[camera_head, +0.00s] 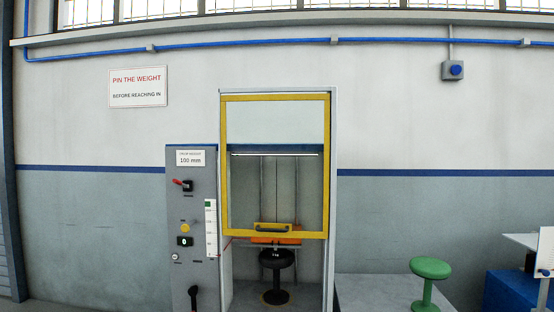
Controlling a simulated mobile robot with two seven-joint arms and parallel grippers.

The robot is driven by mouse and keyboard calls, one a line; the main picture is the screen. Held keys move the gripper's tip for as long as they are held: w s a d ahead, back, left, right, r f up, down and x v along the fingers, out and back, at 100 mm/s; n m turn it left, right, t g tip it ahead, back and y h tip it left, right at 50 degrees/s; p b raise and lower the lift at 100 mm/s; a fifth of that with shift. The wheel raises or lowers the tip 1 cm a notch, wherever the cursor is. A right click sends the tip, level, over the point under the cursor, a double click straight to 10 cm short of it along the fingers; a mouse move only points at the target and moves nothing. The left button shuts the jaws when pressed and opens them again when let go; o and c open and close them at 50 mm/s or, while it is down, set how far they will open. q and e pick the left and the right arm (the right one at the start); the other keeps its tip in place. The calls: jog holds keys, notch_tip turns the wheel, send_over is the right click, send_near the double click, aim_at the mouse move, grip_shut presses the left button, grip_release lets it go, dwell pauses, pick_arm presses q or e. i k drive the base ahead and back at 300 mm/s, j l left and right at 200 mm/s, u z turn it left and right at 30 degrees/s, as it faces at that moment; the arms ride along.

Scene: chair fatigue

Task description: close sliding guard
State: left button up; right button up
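The sliding guard (326,170) is a clear panel in a yellow frame on the front of the test machine. It sits raised, with its lower edge above the lower part of the machine opening. A dark handle on a yellow plate (273,228) is at the bottom middle of the guard. Below and behind the guard, a black stool (277,260) stands inside the machine under an orange block (290,237). Neither of my grippers shows in the head view.
A grey control panel (180,218) with a red-handled switch and knobs stands left of the guard. A green stool (430,270) stands on a grey surface (375,290) at the right. A blue box (512,290) and a white board are at the far right.

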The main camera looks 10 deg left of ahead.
aim_at(278, 230)
jog(key=i+j, duration=1.05)
